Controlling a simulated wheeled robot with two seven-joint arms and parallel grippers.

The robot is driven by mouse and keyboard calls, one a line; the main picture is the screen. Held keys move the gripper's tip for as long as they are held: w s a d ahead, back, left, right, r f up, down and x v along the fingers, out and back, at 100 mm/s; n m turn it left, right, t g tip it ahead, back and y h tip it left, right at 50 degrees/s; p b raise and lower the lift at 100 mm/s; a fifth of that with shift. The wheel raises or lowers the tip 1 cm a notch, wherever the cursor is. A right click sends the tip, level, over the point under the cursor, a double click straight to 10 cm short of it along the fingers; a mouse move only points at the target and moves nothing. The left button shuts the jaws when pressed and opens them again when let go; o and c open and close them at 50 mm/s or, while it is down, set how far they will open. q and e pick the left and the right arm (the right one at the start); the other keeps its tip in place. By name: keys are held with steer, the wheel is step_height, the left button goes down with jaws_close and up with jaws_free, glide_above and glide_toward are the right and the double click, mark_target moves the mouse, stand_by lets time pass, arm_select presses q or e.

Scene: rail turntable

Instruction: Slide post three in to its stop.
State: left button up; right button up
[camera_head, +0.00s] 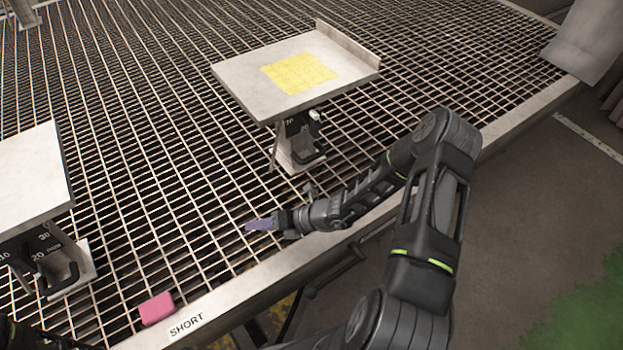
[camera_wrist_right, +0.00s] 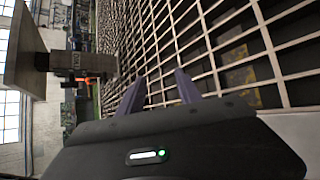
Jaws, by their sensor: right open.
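The plate has a yellow square (camera_head: 300,73) and a raised back edge. Below it are a dark marked block, a dark handle and a pale foot (camera_head: 297,160). A second plated post (camera_head: 30,175) at the left edge carries a scale with 20 and 30. I cannot tell which is post three. My right gripper (camera_head: 260,225), with purple fingers, is open and empty low over the grating, in front of the central post and apart from it. It also shows in the right wrist view (camera_wrist_right: 158,86).
A pink block (camera_head: 157,308) lies near the front rim by the label SHORT (camera_head: 187,325). The pale rim (camera_head: 400,195) runs along the grating's edge, under my right arm. Open grating lies between the two posts. In the wrist view a post plate (camera_wrist_right: 27,50) is at left.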

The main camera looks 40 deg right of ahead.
mark_target(313, 160)
steer(key=w+d+m+t+h+b, duration=0.1)
steer(key=w+d+m, duration=0.1)
steer(key=d, duration=0.3)
steer(key=w+d+f+m+t+h+b, duration=0.1)
steer(key=w+d+m+t+h, duration=0.1)
steer(key=d+m, duration=0.2)
steer(key=w+d+m+t+h+b, duration=0.1)
steer(key=d+m, duration=0.3)
steer(key=d, duration=0.4)
steer(key=shift+w+d+f+t+h, duration=0.1)
steer(key=shift+w+f+t+h, duration=0.1)
steer(key=shift+w+t+h, duration=0.35)
steer(key=d+m+h, duration=0.1)
steer(key=d, duration=0.2)
steer(key=d+r+m+t+h, duration=0.1)
steer(key=d+m, duration=0.1)
steer(key=d, duration=0.1)
steer(key=d+m+t+h+b, duration=0.1)
steer(key=d+m+h, duration=0.1)
steer(key=d, duration=0.1)
steer(key=shift+s+d+r, duration=0.1)
steer(key=shift+d+r, duration=0.15)
arm_select(q)
step_height(313, 160, down, 7)
steer(key=shift+r, duration=0.15)
arm_select(e)
steer(key=shift+y, duration=0.25)
arm_select(q)
steer(key=shift+w+a, duration=0.1)
